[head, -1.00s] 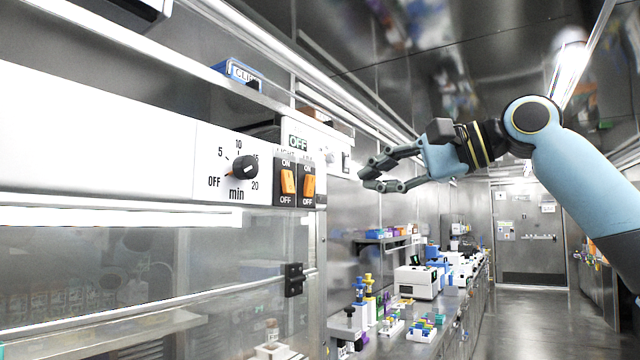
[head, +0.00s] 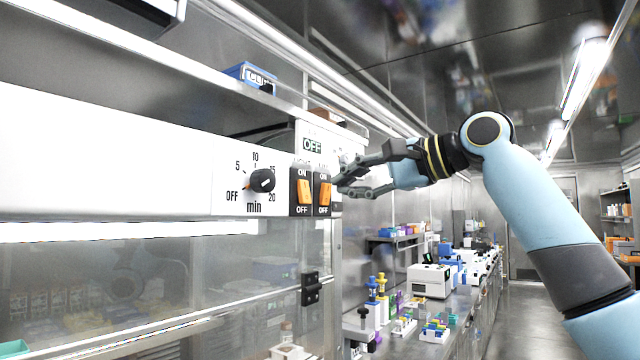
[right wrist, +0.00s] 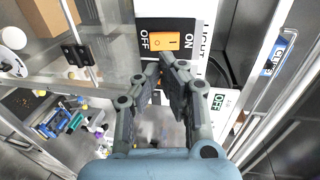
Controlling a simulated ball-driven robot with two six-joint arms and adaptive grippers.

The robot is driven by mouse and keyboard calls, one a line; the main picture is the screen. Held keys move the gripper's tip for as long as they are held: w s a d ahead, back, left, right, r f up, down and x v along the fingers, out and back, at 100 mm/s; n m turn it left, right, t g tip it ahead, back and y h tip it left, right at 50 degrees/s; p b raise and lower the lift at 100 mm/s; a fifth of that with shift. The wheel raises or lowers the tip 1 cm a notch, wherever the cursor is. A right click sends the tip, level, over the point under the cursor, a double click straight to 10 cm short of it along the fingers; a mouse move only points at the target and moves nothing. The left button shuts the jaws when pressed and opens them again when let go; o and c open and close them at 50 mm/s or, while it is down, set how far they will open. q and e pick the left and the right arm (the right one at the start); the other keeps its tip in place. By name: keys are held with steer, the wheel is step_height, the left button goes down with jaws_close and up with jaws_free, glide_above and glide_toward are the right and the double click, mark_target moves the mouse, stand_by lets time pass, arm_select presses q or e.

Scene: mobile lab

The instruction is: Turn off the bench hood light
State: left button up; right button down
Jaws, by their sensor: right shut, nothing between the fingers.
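The hood's white control panel (head: 110,150) carries two black switch plates side by side, marked ON above and OFF below. The left orange rocker (head: 304,191) and the right orange rocker (head: 325,194) both show. In the right wrist view an orange rocker (right wrist: 165,41) with a LIGHT label beside it is just beyond the fingers. A bright strip (head: 120,231) glows under the panel. My right gripper (head: 339,187) is shut and empty, its fingertips just right of the right switch; contact cannot be told. It also shows in the right wrist view (right wrist: 170,68). My left gripper is out of view.
A timer knob (head: 262,181) is left of the switches. An OFF sign (head: 312,145) is above them, and a blue box (head: 250,75) lies on the upper ledge. The glass sash has a black latch (head: 311,288). A bench with a white instrument (head: 429,281) stands beyond.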

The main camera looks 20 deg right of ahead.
mark_target(308, 196)
steer(key=p+x, duration=0.1)
steer(key=x, duration=0.5)
steer(key=shift+w+p, duration=0.15)
steer(key=shift+p, duration=0.2)
steer(key=shift+f, duration=0.1)
steer(key=shift+w+a+f+b, duration=0.1)
steer(key=shift+a+f+b, duration=0.1)
steer(key=shift+b, duration=0.2)
steer(key=t+y+b, duration=0.1)
steer(key=b, duration=0.1)
steer(key=f+t+b, duration=0.1)
steer(key=shift+w+y+b, duration=0.1)
steer(key=shift+y+b, duration=0.3)
steer(key=shift+d+r+p, duration=0.1)
steer(key=shift+r+p, duration=0.3)
